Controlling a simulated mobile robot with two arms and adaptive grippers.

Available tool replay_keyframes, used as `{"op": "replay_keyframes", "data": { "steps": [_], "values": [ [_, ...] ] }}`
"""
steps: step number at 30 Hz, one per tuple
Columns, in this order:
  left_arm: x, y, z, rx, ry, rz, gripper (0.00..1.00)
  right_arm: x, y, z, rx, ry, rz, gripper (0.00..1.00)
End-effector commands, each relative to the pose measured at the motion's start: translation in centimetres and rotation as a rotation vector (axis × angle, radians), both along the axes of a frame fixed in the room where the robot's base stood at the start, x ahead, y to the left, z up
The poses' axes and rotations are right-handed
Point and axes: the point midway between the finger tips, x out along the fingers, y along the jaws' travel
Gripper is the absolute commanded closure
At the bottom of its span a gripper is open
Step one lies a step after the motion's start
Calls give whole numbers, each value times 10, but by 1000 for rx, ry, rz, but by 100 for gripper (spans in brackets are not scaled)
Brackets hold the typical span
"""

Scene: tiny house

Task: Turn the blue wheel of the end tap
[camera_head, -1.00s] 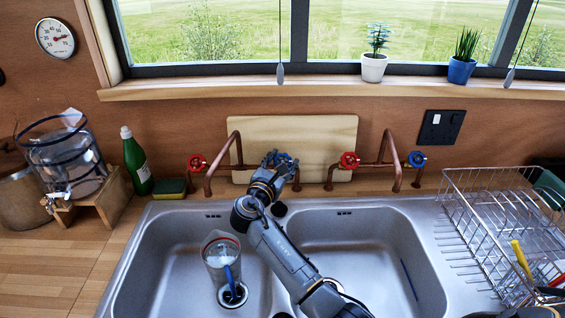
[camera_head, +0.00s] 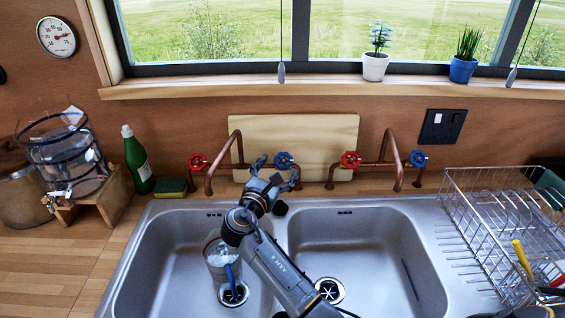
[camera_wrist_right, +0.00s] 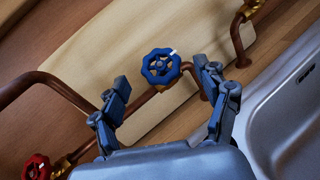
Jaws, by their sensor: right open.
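Two copper taps stand behind the sink, each with a red and a blue wheel. The left tap's blue wheel (camera_head: 283,160) is in front of a wooden board; it also shows in the wrist view (camera_wrist_right: 161,67), with a white mark on its rim. My right gripper (camera_head: 277,169) is open just in front of this wheel. In the wrist view its fingers (camera_wrist_right: 161,76) are spread to either side of the wheel, with gaps between. The right tap's blue wheel (camera_head: 417,158) is at the far right end, clear of the gripper. My left gripper is out of view.
Red wheels (camera_head: 198,162) and (camera_head: 350,160) sit on the taps' left sides. The double sink (camera_head: 350,240) holds a jug (camera_head: 220,262) in its left basin. A dish rack (camera_head: 480,215) stands right; a green bottle (camera_head: 136,160) and sponge (camera_head: 171,187) stand left.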

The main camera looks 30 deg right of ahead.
Motion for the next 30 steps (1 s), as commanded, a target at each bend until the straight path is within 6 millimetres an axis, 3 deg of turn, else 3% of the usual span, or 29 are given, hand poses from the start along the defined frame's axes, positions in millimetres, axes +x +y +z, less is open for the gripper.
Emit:
{"op": "replay_keyframes", "data": {
  "steps": [8,30],
  "values": [
    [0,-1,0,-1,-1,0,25,-21,23,1,1,-1,-1,25],
    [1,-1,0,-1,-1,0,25,-22,24,1,1,-1,-1,25]
  ]
}}
